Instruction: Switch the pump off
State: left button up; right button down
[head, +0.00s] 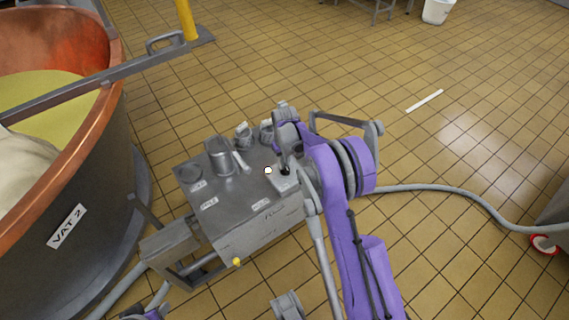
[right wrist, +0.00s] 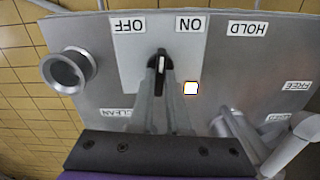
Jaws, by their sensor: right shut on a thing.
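The pump's switch (right wrist: 160,64) is a dark knob with a white mark, on a pale plate lettered OFF and ON, upside down in the right wrist view. The mark points roughly straight up in that picture, between the OFF label (right wrist: 129,25) and the ON label (right wrist: 190,24). My right gripper (right wrist: 161,85) is shut on the knob. In the head view my right gripper (head: 286,168) hides the switch.
The grey metal bench (head: 235,215) bears a metal cup (head: 220,157) and other fittings, with labels such as HOLD (right wrist: 248,28) and FREE (right wrist: 296,85). Copper VAT 2 (head: 110,100) stands at left. A grey hose (head: 440,190) runs right across the tiled floor.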

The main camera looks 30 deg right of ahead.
jog(key=n, duration=0.3)
jog(key=shift+n+b, duration=0.35)
jog(key=shift+n, duration=1.75)
jog(key=c, duration=0.9)
grip_release()
notch_tip(320, 180, up, 11)
jog(key=shift+f+p, duration=0.1)
jog(key=shift+p, duration=0.55)
